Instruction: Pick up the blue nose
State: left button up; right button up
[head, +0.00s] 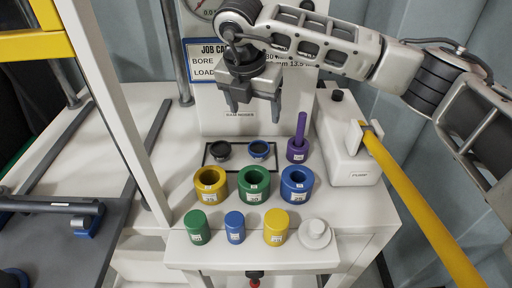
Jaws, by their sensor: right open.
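A small solid blue cylinder (235,227) with a white label stands upright on the front ledge, between a green cylinder (197,226) and a yellow cylinder (276,227). I take it as the blue nose. A larger hollow blue ring (309,189) stands behind and to its right. My right gripper (252,108) is open and empty, with its fingers pointing down. It hangs at the back, in front of the upright panel and apart from the cylinders. My left gripper is not in view.
A yellow ring (198,188) and a green ring (264,186) stand beside the blue ring. A purple part with a rod (297,149) stands behind. A white knobbed piece (314,236) ends the front row. A white box (350,174) and yellow bar (420,205) are right.

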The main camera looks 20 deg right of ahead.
jog(key=b, duration=0.2)
send_near(259, 149)
jog(key=shift+w+d+f, duration=0.3)
jog(key=shift+w+f, duration=0.1)
jog(key=shift+f, duration=0.15)
jog(key=shift+w+d+f+b, duration=0.15)
jog(key=shift+f+b, duration=0.15)
jog(key=shift+f, duration=0.35)
jog(key=x, duration=0.1)
jog(key=b+x, duration=0.1)
jog(key=x, duration=0.2)
jog(key=shift+s+f+b, duration=0.25)
jog(key=shift+f+b, duration=0.1)
jog(key=shift+b, duration=0.05)
jog(key=shift+w+f, duration=0.1)
jog(key=shift+f, duration=0.2)
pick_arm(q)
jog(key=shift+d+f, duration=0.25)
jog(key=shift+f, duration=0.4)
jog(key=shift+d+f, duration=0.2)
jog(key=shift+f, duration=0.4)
pick_arm(e)
jog(key=shift+r, duration=0.1)
jog(key=c, duration=1.2)
